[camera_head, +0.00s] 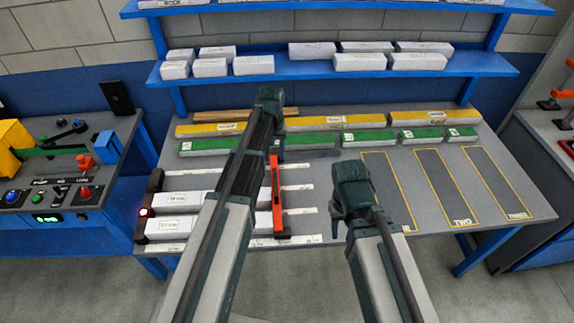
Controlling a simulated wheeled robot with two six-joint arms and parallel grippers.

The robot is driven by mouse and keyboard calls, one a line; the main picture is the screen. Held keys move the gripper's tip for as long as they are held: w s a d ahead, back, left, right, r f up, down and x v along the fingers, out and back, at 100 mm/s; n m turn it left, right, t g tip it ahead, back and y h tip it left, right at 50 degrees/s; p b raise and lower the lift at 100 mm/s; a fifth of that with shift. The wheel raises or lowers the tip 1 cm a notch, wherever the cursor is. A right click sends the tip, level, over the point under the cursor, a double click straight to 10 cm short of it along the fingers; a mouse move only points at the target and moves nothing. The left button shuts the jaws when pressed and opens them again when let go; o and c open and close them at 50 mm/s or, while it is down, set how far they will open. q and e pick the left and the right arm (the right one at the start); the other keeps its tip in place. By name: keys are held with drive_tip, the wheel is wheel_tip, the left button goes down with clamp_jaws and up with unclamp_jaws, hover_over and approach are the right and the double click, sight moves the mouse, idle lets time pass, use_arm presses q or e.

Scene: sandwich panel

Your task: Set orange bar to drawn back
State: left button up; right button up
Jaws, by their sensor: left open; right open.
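The orange bar (277,200) stands on the table, running from back to front across pale strips, to the right of two white labelled blocks. A dark rail (153,190) lies on the blocks' left side, apart from the bar. My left gripper (276,148) is open at the far end of the orange bar; its arm crosses in front of the blocks. I cannot tell whether its fingers touch the bar. My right gripper (341,212) is open and empty, to the right of the bar, with its fingers partly hidden by its own arm.
Green blocks (362,139) and yellow blocks (334,123) line the table's back. Outlined dark slots (440,180) lie empty on the right. A blue shelf (330,73) holds white blocks above. A control bench (60,212) stands left.

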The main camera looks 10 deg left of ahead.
sight(275, 181)
use_arm(q)
drive_tip(key=shift+w, duration=0.15)
wheel_tip(275, 181, down, 14)
drive_tip(key=b, duration=1.4)
drive_tip(key=shift+r, duration=0.15)
clamp_jaws()
idle(0.7)
